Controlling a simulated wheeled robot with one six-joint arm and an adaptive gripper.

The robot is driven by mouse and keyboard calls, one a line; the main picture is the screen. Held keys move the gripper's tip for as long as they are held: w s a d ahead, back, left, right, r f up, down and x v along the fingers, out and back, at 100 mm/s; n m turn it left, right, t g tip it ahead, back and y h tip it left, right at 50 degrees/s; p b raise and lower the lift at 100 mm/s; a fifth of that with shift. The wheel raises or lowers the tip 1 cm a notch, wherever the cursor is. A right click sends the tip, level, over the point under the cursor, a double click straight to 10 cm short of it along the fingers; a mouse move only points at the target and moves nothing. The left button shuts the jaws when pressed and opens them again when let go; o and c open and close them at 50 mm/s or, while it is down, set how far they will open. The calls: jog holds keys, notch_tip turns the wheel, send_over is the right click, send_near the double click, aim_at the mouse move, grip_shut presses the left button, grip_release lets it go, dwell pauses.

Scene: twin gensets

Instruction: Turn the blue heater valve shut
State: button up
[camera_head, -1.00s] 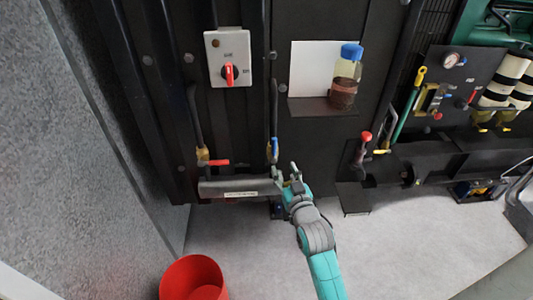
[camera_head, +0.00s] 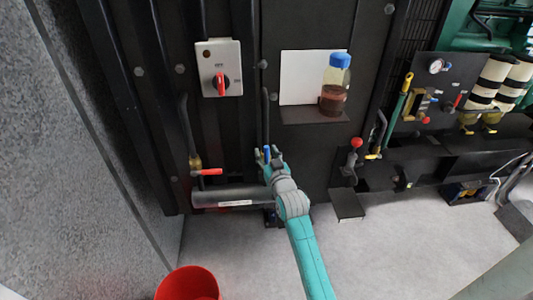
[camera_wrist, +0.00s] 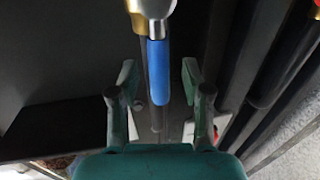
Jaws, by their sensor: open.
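The blue heater valve handle (camera_wrist: 158,72) hangs from a metal valve body (camera_wrist: 152,10) in the wrist view, between the two open fingers of my gripper (camera_wrist: 159,90). There is a gap on each side of the handle, and neither finger visibly touches it. In the head view my gripper (camera_head: 269,155) is at the lower end of a dark pipe, with a bit of the blue handle (camera_head: 267,152) showing between its fingers. The rest of the valve is mostly hidden there.
A red-handled valve (camera_head: 208,172) is left of my gripper, above a labelled dark horizontal pipe (camera_head: 215,197). A switch box (camera_head: 219,67) and a shelf with a blue-capped bottle (camera_head: 334,86) are higher up. A red bucket (camera_head: 188,284) stands on the floor.

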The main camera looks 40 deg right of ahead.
jog(key=shift+w+d, duration=0.1)
jog(key=shift+w, duration=0.1)
grip_shut()
